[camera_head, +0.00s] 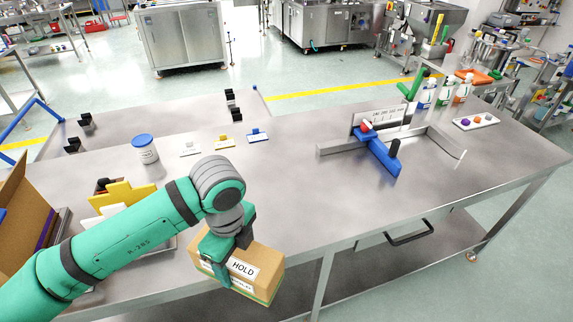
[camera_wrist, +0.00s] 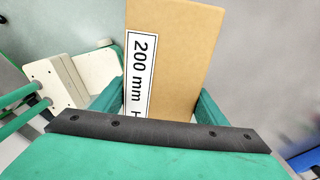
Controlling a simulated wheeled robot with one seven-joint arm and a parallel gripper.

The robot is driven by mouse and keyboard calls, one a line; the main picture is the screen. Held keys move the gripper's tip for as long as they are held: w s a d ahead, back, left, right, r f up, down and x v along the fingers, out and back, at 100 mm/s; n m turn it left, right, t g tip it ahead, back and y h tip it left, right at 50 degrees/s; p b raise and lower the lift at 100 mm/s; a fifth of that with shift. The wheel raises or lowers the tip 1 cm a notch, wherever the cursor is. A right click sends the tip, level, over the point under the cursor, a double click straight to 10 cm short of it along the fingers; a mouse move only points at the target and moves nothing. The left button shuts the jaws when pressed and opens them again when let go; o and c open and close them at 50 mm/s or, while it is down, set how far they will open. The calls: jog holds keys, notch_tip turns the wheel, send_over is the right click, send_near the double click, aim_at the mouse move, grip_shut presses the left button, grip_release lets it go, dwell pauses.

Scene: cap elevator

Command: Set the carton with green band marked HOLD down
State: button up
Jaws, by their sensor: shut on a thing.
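The carton marked HOLD (camera_head: 262,277) is brown cardboard with a white label on its side and a thin green band along its lower edge. My gripper (camera_head: 228,243) is shut on it from above. In the head view the carton is at the table's front edge, overlapping that edge in the picture; I cannot tell whether it touches anything below. In the wrist view the carton (camera_wrist: 185,60) lies between my fingers, with part of a label reading 200 mm. Its far side is hidden.
The steel table (camera_head: 310,200) has free room right of the carton. A blue and grey fixture (camera_head: 378,152) stands further back. A white jar with a blue lid (camera_head: 145,149) and small coloured holders stand behind my arm. An open cardboard box (camera_head: 22,215) is at the left.

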jog(key=w+a+r+m, duration=0.1)
jog(key=r+m, duration=0.1)
jog(key=w+a+r+m, duration=0.2)
jog(key=r+m, duration=0.1)
jog(key=w+a+r+m, duration=0.1)
jog(key=w+r+m, duration=0.1)
jog(key=shift+w+a+r+m, duration=0.1)
jog(key=shift+a+r+m, duration=0.15)
jog(key=shift+m, duration=0.15)
jog(key=shift+w+a+r+m, duration=0.35)
jog(key=shift+r+m, duration=0.25)
jog(key=shift+m, duration=0.2)
jog(key=w+d+f, duration=0.4)
jog(key=w, duration=0.4)
send_over(258, 224)
notch_tip(258, 224, down, 5)
notch_tip(258, 224, down, 3)
jog(key=shift+w+f, duration=0.15)
jog(key=shift+f, duration=0.05)
jog(key=shift+s+f, duration=0.2)
jog(key=shift+s, duration=0.05)
jog(key=shift+f, duration=0.1)
jog(key=o, duration=1.6)
jog(key=shift+w, duration=0.1)
